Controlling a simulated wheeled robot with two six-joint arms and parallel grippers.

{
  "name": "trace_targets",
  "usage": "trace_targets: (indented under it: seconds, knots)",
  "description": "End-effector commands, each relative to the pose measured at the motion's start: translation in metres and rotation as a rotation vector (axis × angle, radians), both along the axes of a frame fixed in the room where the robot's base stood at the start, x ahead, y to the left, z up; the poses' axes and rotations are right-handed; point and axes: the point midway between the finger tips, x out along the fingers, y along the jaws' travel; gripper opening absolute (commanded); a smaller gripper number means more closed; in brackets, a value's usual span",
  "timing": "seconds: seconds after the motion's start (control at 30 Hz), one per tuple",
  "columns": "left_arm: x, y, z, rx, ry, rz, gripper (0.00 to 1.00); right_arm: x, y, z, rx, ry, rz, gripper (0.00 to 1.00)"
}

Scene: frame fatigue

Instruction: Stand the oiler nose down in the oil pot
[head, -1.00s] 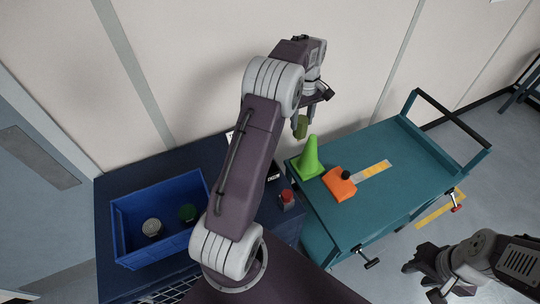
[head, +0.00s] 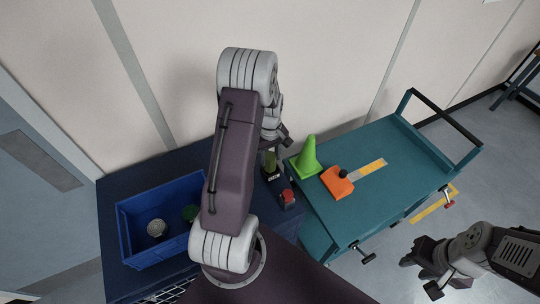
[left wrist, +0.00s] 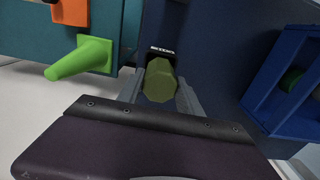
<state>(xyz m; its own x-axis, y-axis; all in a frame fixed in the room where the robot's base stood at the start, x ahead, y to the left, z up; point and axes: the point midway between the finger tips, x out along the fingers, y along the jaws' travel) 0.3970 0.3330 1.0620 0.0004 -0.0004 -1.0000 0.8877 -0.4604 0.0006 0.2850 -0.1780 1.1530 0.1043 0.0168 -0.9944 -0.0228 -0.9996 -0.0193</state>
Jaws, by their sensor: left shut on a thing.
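The oiler, an olive-green faceted body (head: 270,159), is held by my left gripper (head: 272,152), which is shut on it. In the left wrist view the oiler (left wrist: 160,80) sits between the two fingers, its nose hidden. Just beyond it is a dark box-like holder with a white label (left wrist: 162,50), likely the oil pot; it also shows in the head view (head: 271,177), on the dark blue bench. The oiler appears right above or partly in it; I cannot tell whether they touch. My right gripper (head: 428,275) hangs over the floor at the lower right.
A red-topped block (head: 288,197) stands close to the pot. A blue crate (head: 130,245) with a grey and a green round thing is at left. A teal cart (head: 400,180) at right carries a green cone (head: 308,157) and an orange block (head: 336,184).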

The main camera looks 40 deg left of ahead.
Motion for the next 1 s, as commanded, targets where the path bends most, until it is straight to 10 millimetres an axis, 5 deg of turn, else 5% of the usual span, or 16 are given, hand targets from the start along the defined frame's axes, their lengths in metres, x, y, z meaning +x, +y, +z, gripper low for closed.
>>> trace_targets:
  seconds: [0.03, 0.47, 0.5, 0.57, 0.9, 1.0]
  knots:
    - [0.000, 0.000, 0.002, -0.001, 0.002, 0.000, 0.02, 0.000, 0.000, 0.010, 0.000, 0.000, 0.000, 0.36]
    - [0.001, 0.000, -0.011, 0.000, -0.001, 0.000, 0.02, 0.000, 0.000, 0.003, 0.000, 0.000, 0.000, 0.36]
    - [0.001, 0.000, -0.010, 0.000, -0.001, 0.000, 0.50, 0.000, 0.000, 0.004, 0.000, 0.000, 0.000, 0.36]
    - [0.001, 0.000, -0.010, 0.000, -0.001, 0.000, 0.64, 0.000, 0.000, 0.004, 0.000, 0.000, 0.000, 0.36]
    - [0.001, 0.000, -0.010, 0.001, -0.002, 0.000, 0.64, 0.000, 0.000, 0.001, 0.000, 0.000, 0.000, 0.36]
    - [0.002, 0.001, 0.003, 0.003, -0.006, 0.000, 0.64, 0.000, 0.000, -0.003, 0.000, 0.000, 0.000, 0.36]
